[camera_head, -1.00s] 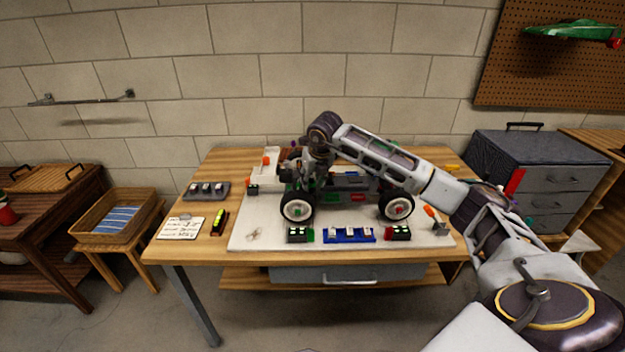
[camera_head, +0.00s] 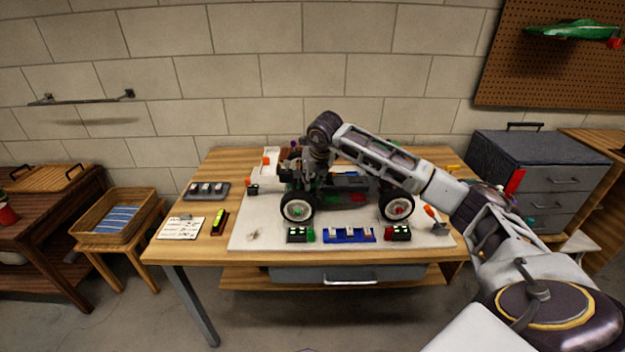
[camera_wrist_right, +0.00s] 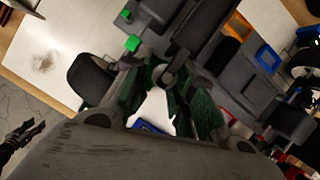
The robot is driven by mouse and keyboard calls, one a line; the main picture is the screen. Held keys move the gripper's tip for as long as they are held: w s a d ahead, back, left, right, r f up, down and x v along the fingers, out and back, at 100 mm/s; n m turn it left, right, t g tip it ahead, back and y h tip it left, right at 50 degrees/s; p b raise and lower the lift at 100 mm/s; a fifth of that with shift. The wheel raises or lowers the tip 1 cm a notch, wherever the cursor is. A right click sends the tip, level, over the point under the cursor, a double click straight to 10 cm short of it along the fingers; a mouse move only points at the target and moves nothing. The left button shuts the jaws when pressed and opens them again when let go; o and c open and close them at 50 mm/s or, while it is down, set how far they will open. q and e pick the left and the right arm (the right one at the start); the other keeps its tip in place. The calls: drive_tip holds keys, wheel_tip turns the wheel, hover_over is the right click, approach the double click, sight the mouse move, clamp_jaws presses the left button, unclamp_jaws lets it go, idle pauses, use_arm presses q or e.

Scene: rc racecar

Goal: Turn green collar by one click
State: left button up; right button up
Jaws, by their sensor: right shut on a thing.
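The racecar (camera_head: 352,192) stands on a white mat on the table, with two wheels facing me. My right gripper (camera_head: 318,185) reaches down from above onto the car's left part, just above the left front-facing wheel. In the right wrist view, the fingers of my right gripper (camera_wrist_right: 165,80) come together at a dark round part among green pieces. The green collar (camera_wrist_right: 156,73) shows only in part between the fingers, and I cannot make out its whole outline. My right gripper is shut on it.
The white mat (camera_head: 252,236) carries black blocks (camera_head: 300,235) and a blue rack (camera_head: 348,235) along its front. A grey tray (camera_head: 206,190), a note card (camera_head: 181,228) and a black-and-yellow device (camera_head: 219,222) lie left. A grey drawer cabinet (camera_head: 545,178) stands right.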

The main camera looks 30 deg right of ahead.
idle(0.5)
drive_tip(key=o, duration=1)
drive_tip(key=shift+o, duration=0.2)
drive_tip(key=shift+r, duration=0.1)
drive_tip(key=v, duration=1.1)
drive_tip(key=shift+r, duration=0.35)
drive_tip(key=shift+s, duration=0.1)
